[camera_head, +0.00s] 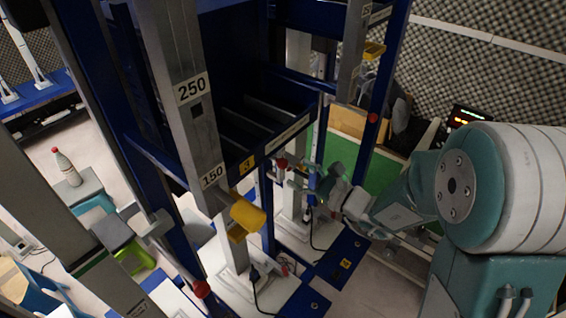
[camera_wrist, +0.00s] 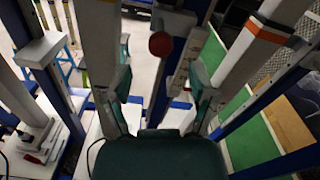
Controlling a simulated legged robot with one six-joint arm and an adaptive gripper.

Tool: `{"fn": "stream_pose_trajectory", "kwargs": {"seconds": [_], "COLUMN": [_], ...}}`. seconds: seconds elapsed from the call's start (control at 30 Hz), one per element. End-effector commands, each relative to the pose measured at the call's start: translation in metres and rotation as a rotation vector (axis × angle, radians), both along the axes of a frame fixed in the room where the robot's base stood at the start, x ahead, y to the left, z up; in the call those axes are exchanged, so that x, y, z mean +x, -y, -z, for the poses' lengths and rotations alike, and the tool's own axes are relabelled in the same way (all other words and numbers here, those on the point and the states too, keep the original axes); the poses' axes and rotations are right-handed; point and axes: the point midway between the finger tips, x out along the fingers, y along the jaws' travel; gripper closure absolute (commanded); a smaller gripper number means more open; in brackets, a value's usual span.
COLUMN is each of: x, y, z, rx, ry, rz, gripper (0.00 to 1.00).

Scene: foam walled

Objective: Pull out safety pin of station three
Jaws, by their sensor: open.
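A yellow label with a 3 (camera_head: 247,166) is on the blue rack's crossbeam in the head view. Just right of it, a red round knob (camera_head: 281,163), which looks like the station's safety pin, sits by a grey post. My gripper (camera_head: 297,178) is open beside this knob, reaching in from the right. In the wrist view, the open fingers (camera_wrist: 163,80) stand on both sides with a gap between them. The red knob (camera_wrist: 160,44) appears in that gap, ahead of or near the fingertips. The pin's shaft is not visible, and contact cannot be told.
Grey posts marked 250 and 150 (camera_head: 192,89) and blue uprights stand close around my arm. A yellow cylinder (camera_head: 247,213) juts out below. Other red knobs sit on uprights at lower left (camera_head: 201,289) and right (camera_head: 372,117). A bottle (camera_head: 66,168) stands at left.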

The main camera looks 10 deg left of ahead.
Motion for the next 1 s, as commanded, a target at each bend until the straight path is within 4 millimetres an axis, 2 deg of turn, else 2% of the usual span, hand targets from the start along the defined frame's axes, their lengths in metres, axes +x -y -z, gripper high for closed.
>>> {"fn": "stream_pose_trajectory", "kwargs": {"seconds": [0.1,0.3,0.67,0.7,0.77,0.8,0.83,0.87,1.0], "x": [0.011,0.024,0.029,0.029,0.029,0.029,0.029,0.029,0.029], "y": [-0.021,-0.042,-0.049,-0.049,-0.049,-0.049,-0.049,-0.049,-0.049], "z": [0.0,0.0,0.0,0.0,0.0,0.0,0.0,0.0,0.0], "rx": [0.0,0.0,-0.001,-0.001,-0.001,-0.001,-0.001,-0.001,-0.001], "ry": [0.0,0.0,0.0,0.0,0.0,0.0,0.0,0.0,0.0], "rz": [-0.004,-0.002,0.0,0.0,0.0,0.0,0.0,0.0,0.0], "gripper": [0.27,0.27,0.27,0.36,0.63,0.81,0.94,1.0,1.0]}}
